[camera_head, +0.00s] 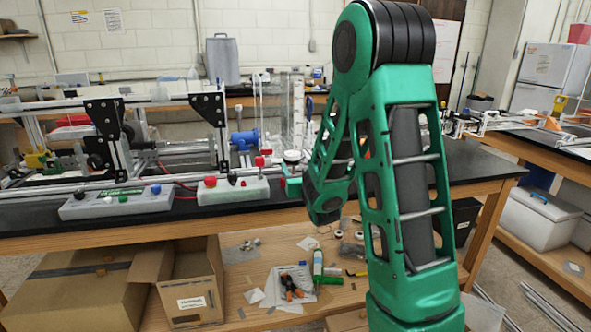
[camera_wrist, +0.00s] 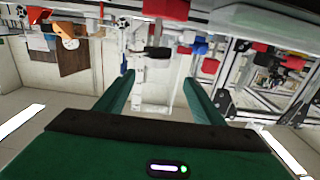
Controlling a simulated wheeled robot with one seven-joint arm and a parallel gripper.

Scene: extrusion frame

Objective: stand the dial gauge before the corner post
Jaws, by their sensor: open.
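A small round item with a pale face and dark rim (camera_head: 292,157), which looks like the dial gauge, stands on the black bench top left of my arm. The corner post seems to be the upright (camera_head: 222,140) at the right end of the extrusion frame, by a black triangular bracket (camera_head: 208,107); the gauge is to its right, apart from it. My gripper (camera_wrist: 159,79) is open, with nothing between its two green fingers in the wrist view. In the head view my arm hides most of it. I cannot surely pick out the gauge in the upside-down wrist view.
A grey control box with a red knob (camera_head: 233,190) and another with coloured buttons (camera_head: 117,202) line the front of the bench (camera_head: 60,226). A blue fitting (camera_head: 246,137) lies behind. An open cardboard box (camera_head: 187,285) stands below.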

